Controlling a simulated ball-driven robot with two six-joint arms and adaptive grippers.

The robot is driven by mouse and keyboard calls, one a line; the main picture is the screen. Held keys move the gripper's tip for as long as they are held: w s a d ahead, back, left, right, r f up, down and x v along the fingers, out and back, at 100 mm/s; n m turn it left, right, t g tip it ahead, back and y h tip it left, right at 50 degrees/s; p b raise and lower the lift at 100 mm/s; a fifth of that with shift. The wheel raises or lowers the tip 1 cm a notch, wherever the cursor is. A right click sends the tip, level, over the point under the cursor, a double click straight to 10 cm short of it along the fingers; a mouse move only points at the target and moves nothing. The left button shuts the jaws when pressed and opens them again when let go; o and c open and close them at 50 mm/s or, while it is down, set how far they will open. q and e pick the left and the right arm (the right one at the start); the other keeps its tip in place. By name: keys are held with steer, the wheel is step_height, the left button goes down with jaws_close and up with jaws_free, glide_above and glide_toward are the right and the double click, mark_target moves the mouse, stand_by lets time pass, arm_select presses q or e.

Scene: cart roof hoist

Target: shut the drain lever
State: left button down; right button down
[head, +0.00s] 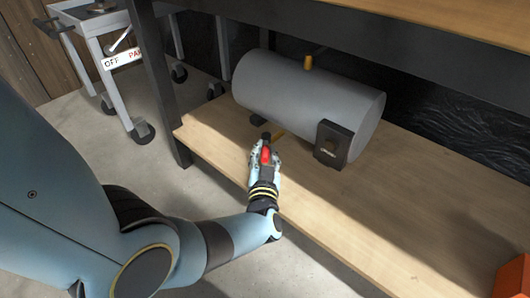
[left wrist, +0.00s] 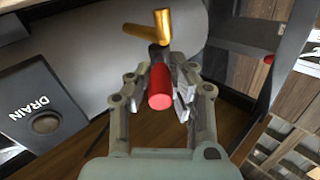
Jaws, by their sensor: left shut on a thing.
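A grey cylindrical tank (head: 300,98) lies on the lower wooden shelf. Under its left part is the drain lever, with a red grip (head: 266,155) and a brass-coloured valve part (head: 279,135). In the left wrist view, the red grip (left wrist: 160,88) sits between the two fingers, and the brass elbow (left wrist: 151,27) is beyond it. My left gripper (head: 263,148) is shut on the red grip in front of the tank. A black plate (left wrist: 38,108) marked DRAIN is at the left of the wrist view. My right gripper is out of view.
The shelf (head: 400,205) is clear to the right of the tank, up to an orange box (head: 513,278). A dark bench leg (head: 160,80) stands left of the tank. A grey cart (head: 100,60) stands behind it.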

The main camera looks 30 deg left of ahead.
arm_select(q)
steer(key=c, duration=1.1)
jaws_free()
steer(key=v, duration=0.7)
steer(key=shift+s+d, duration=0.15)
steer(key=shift+s, duration=0.1)
